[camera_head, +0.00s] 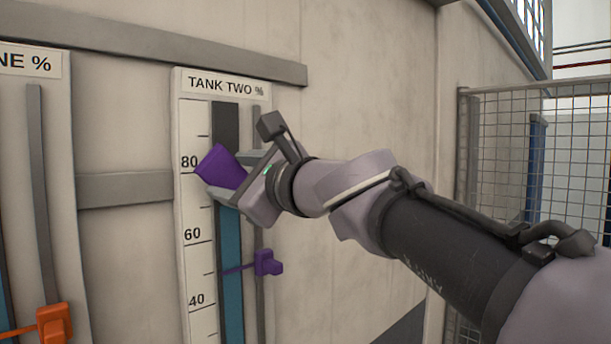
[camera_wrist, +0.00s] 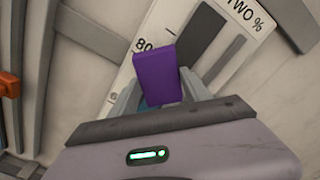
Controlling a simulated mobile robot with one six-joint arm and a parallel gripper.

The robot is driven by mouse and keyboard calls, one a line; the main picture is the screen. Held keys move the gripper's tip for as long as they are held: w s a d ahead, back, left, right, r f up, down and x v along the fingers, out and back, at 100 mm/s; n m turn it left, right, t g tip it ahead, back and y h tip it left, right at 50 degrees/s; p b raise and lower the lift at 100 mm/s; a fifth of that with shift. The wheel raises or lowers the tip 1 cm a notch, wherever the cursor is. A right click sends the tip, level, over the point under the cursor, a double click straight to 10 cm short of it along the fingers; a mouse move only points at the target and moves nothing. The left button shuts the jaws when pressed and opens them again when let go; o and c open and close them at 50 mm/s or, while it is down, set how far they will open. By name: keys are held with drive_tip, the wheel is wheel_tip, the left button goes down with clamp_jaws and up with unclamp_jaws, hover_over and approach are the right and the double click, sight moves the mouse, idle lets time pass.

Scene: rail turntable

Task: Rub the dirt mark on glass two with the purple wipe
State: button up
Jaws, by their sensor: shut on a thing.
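The purple wipe (camera_head: 220,168) is held in my gripper (camera_head: 241,172), which is shut on it. The wipe also shows in the wrist view (camera_wrist: 158,75), upright between the two fingers (camera_wrist: 160,92). It is in front of the tank two gauge board (camera_head: 196,262), close to the 80 mark. The gauge glass (camera_head: 230,262) is a vertical strip, dark above and blue below. The wipe and gripper cover the glass around 80. I see no dirt mark; it may be hidden there. I cannot tell whether the wipe touches the glass.
A purple pointer (camera_head: 267,263) sits on the rod right of the glass, below my gripper. An orange pointer (camera_head: 53,324) is on the left gauge (camera_head: 50,210). A horizontal rail (camera_head: 150,50) runs above the boards. A mesh fence (camera_head: 530,160) stands at right.

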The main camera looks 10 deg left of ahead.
sight(229, 175)
drive_tip(key=shift+p+x, duration=0.3)
drive_tip(key=shift+x, duration=0.85)
drive_tip(key=shift+w+d, duration=1.35)
drive_tip(key=shift+w, duration=0.25)
drive_tip(key=shift+s+a, duration=1.4)
drive_tip(key=shift+s, duration=0.2)
drive_tip(key=shift+d, duration=0.1)
drive_tip(key=shift+s+d+f+b, duration=0.1)
drive_tip(key=shift+s+d+b, duration=0.05)
drive_tip(key=shift+b, duration=0.25)
drive_tip(key=shift+b+v, duration=0.7)
drive_tip(key=shift+v, duration=1.8)
